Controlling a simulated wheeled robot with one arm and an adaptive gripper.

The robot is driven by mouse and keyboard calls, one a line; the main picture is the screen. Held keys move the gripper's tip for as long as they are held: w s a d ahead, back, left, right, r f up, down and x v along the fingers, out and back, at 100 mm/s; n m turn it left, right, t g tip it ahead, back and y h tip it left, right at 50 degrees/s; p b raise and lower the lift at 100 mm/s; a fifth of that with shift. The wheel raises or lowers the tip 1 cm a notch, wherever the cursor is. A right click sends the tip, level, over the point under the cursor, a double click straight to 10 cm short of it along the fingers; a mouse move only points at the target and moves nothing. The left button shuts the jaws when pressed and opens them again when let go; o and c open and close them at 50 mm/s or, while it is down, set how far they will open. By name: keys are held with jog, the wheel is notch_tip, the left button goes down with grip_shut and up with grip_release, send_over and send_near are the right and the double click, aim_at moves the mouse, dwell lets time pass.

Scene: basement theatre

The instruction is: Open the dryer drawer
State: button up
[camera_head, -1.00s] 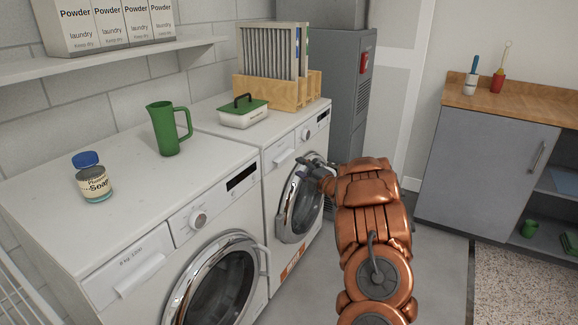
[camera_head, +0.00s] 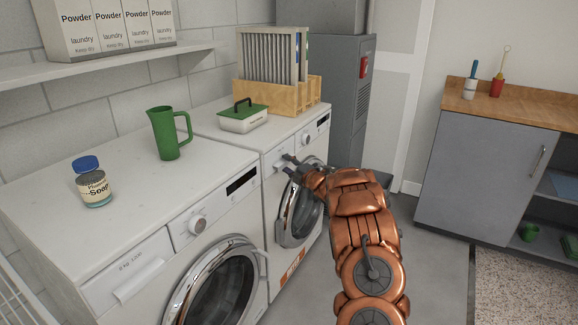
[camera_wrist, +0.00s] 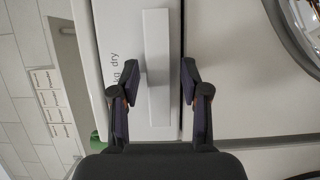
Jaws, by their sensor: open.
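The dryer (camera_head: 282,215) is the farther white machine in the head view, with a round door. Its drawer (camera_wrist: 119,40) shows close up in the wrist view, marked "kg dry", with a raised pale handle (camera_wrist: 158,65) running lengthwise. The drawer front looks flush with the panel. My gripper (camera_head: 287,163) is at the drawer's front in the head view. In the wrist view my gripper (camera_wrist: 152,85) is open, with one finger on each side of the handle. I cannot tell whether the fingers touch it.
A nearer washer (camera_head: 150,260) stands to the left, with a green jug (camera_head: 166,134) and a soap jar (camera_head: 92,184) on top. A green-lidded box (camera_head: 243,116) and a wooden filter crate (camera_head: 270,96) sit on the dryer. Floor is clear right of my arm.

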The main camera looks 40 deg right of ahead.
jog(key=shift+c, duration=0.2)
grip_shut()
jog(key=shift+f, duration=0.1)
